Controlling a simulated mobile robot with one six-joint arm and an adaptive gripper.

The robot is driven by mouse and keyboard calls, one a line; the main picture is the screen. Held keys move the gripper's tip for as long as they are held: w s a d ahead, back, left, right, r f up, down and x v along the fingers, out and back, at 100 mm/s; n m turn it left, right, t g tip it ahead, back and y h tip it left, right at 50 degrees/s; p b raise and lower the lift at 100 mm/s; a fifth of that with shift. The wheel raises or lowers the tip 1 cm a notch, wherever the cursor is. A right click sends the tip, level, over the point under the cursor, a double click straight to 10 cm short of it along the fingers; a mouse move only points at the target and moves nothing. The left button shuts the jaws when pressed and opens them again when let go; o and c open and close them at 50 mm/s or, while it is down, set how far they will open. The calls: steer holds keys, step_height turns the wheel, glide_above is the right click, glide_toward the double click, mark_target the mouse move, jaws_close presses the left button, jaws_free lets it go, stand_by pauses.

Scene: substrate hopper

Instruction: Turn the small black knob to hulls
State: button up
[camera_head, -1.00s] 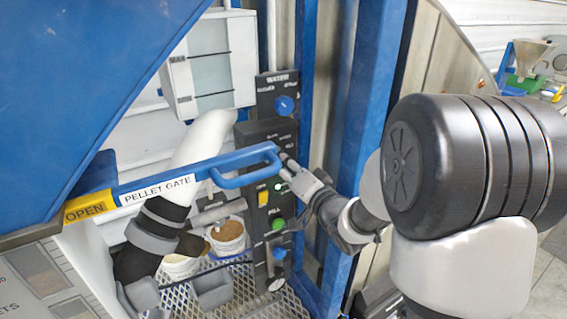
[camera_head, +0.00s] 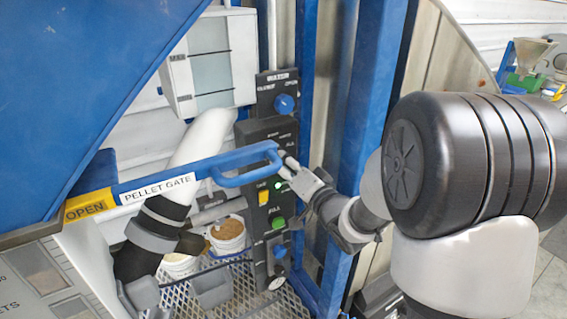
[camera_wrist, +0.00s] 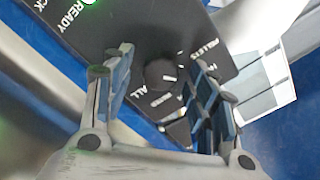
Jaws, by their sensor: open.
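The small black knob (camera_wrist: 160,75) is on a black control panel (camera_wrist: 120,40) in the wrist view, with a short white mark on its right side. White labels surround it; one reads "PELLETS" and others are partly hidden or blurred. I cannot make out "hulls" for sure. My gripper (camera_wrist: 162,95) is open, its fingers to the left and right of the knob with gaps between. Contact does not show. In the head view my gripper (camera_head: 286,166) is at the upper part of the black panel (camera_head: 262,212), and the small knob cannot be made out there.
The blue pellet gate handle (camera_head: 235,175) passes across the panel close to my fingers. A blue water knob (camera_head: 284,103) is above, and a yellow switch (camera_head: 263,196) and green button (camera_head: 279,223) are below. A blue post (camera_head: 362,120) stands right. A bucket (camera_head: 228,240) is below.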

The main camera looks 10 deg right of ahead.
steer(key=v, duration=0.7)
steer(key=shift+s, duration=0.2)
steer(key=s+d+n+g+h, duration=0.2)
steer(key=s+d+g+h, duration=0.2)
steer(key=s+g+h, duration=0.3)
steer(key=s+a+f+n+g, duration=0.1)
steer(key=s+a+n+g, duration=0.1)
steer(key=s, duration=0.9)
steer(key=s+a+f+n+g+y, duration=0.1)
steer(key=s+a+f+n+g, duration=0.1)
steer(key=s, duration=0.8)
steer(key=a+g, duration=0.1)
steer(key=a, duration=0.1)
steer(key=shift+s+a+n+g, duration=0.3)
steer(key=shift+s, duration=0.1)
steer(key=shift+c, duration=0.6)
